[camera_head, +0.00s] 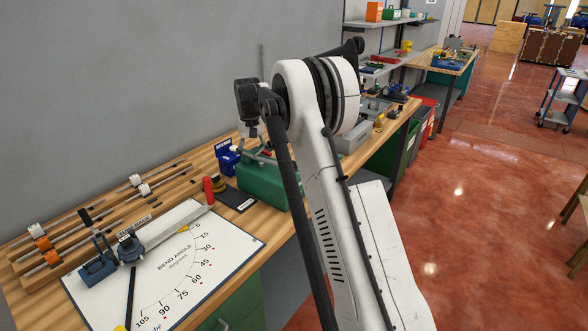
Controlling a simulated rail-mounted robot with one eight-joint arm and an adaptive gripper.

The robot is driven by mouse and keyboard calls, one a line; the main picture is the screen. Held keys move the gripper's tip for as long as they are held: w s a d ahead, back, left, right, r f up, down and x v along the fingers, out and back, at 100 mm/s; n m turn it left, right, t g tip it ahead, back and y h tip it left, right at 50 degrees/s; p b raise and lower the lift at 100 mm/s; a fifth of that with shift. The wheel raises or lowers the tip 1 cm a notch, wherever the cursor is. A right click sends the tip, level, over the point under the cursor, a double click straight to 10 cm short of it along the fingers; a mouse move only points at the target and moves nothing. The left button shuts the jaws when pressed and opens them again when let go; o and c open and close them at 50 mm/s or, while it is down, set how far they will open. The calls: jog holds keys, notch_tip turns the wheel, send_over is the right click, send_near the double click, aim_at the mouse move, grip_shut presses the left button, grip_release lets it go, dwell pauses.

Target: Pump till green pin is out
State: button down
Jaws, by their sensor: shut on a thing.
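A green box-shaped unit (262,184) stands on the wooden bench, left of my arm, with grey and red parts on its top. My gripper (250,128) points down just above the back of this unit, at the end of the dark wrist. It is shut on a thin part there that looks like the pump handle, but the contact is small and partly hidden. My white arm covers the unit's right side. No green pin can be made out in this view.
A bend-angle board (185,262) with a bending tool (128,246) lies at the front left. Rails with orange and white clamps (40,243) lie behind it. A red cylinder (208,190), a blue item (228,158) and a black plate (240,199) stand close left of the unit.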

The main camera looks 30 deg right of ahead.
aim_at(254, 163)
jog(key=shift+d+f+b, duration=0.1)
jog(key=shift+f+b, duration=0.35)
jog(key=shift+f, duration=0.35)
jog(key=shift+s+f+b, duration=0.1)
jog(key=shift+f+b, duration=0.25)
jog(key=shift+f, duration=0.2)
jog(key=shift+s+f, duration=0.1)
jog(key=shift+f, duration=0.25)
jog(key=shift+s+f+b, duration=0.1)
jog(key=shift+f+b, duration=0.25)
jog(key=shift+b, duration=0.25)
jog(key=shift+r, duration=0.1)
jog(key=shift+w+r+p, duration=0.2)
jog(key=shift+r+p, duration=0.2)
jog(key=shift+r, duration=0.3)
jog(key=shift+w+r+p, duration=0.15)
jog(key=shift+r+p, duration=0.2)
jog(key=shift+r, duration=0.3)
